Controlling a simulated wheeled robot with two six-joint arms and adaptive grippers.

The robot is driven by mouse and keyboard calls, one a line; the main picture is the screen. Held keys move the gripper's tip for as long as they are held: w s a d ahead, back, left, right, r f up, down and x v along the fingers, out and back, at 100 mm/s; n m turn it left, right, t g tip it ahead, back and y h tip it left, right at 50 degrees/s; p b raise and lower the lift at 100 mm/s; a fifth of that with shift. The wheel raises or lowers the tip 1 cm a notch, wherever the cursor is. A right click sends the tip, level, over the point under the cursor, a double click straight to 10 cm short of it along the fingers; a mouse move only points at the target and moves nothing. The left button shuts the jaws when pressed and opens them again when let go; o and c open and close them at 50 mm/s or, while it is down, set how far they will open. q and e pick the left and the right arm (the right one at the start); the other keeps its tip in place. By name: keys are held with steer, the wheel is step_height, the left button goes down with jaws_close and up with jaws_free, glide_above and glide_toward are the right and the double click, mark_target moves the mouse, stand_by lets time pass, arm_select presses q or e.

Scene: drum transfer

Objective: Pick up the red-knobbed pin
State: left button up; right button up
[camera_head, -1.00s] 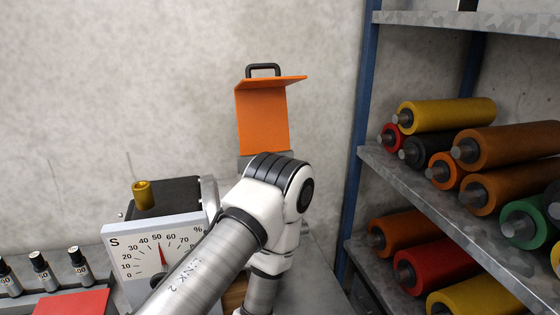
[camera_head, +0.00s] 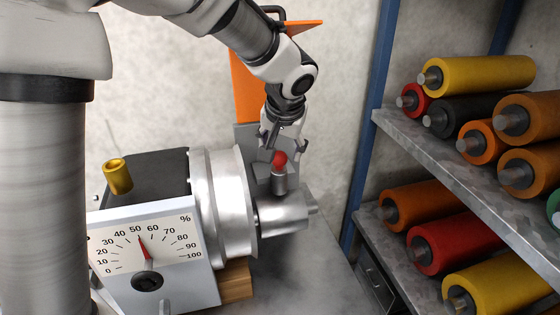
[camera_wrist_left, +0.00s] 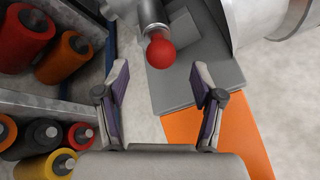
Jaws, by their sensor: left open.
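The red-knobbed pin (camera_head: 279,160) stands upright in a grey metal collar on the machine's shaft, right of the large silver drum (camera_head: 222,205). Its round red knob (camera_wrist_left: 160,52) also shows in the left wrist view, just ahead of the finger gap. My left gripper (camera_head: 284,150) hangs just above and behind the knob, pointing down. In the left wrist view its two fingers (camera_wrist_left: 158,95) are spread apart with nothing between them. The pin's lower part is hidden in the collar. My right gripper is not in view.
A dial box (camera_head: 150,250) with a red needle and a brass cup (camera_head: 117,176) stand left of the drum. An orange hinged guard (camera_head: 244,88) is behind. A shelf rack (camera_head: 440,150) with coloured rollers stands at the right.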

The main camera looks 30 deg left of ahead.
mark_target(279, 155)
arm_select(q)
steer(key=x, duration=0.4)
steer(key=shift+a+f+p, duration=0.2)
steer(key=shift+p, duration=0.1)
steer(key=shift+w+a+f, duration=0.1)
steer(key=shift+f, duration=0.05)
steer(key=shift+d, duration=0.25)
steer(key=c, duration=0.9)
jaws_close()
